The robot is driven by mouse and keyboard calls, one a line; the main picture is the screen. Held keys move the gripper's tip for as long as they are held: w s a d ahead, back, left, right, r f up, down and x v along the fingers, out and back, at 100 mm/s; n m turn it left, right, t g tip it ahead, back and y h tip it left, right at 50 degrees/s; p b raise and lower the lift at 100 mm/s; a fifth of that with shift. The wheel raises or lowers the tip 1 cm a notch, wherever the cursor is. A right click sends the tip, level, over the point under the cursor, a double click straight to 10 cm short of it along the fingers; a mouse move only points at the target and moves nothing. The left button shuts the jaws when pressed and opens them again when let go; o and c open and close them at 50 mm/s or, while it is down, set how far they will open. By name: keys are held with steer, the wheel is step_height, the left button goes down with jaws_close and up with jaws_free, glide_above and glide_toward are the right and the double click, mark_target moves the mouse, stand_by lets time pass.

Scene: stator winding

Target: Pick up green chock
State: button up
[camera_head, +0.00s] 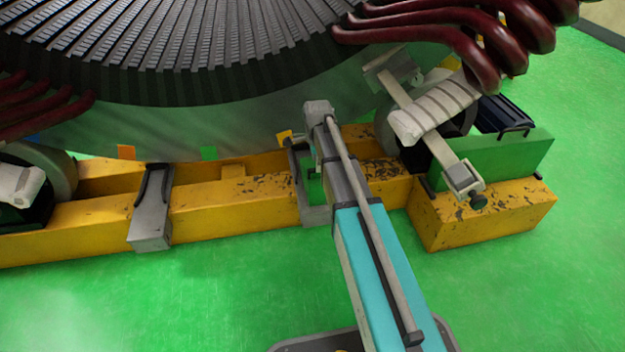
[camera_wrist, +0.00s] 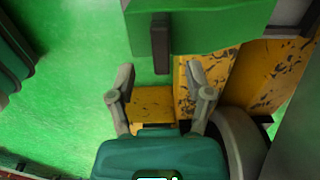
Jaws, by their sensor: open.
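A large green block (camera_head: 500,163), which looks like the green chock, sits on the chipped yellow base at the right in the head view. A dark bar stands at its left end. In the wrist view the green block (camera_wrist: 215,28) fills the top, with the dark bar at its near edge. My gripper (camera_wrist: 162,78) is open and empty there, its two grey fingers spread, apart from the block and short of it. Chipped yellow metal shows between and beyond the fingers. In the head view my arm hides most of the gripper area.
A grey roller (camera_wrist: 240,145) is close to the right finger in the wrist view. The yellow beam (camera_head: 235,200) carries a grey bracket (camera_head: 151,215). A pale clamp arm (camera_head: 435,115) and red winding ends (camera_head: 480,40) overhang the block's left. Green floor is clear in front.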

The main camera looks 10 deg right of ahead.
mark_target(315, 177)
steer(key=shift+a+f+b, duration=0.2)
steer(key=shift+f+b, duration=2.15)
steer(key=shift+f, duration=0.2)
jaws_close()
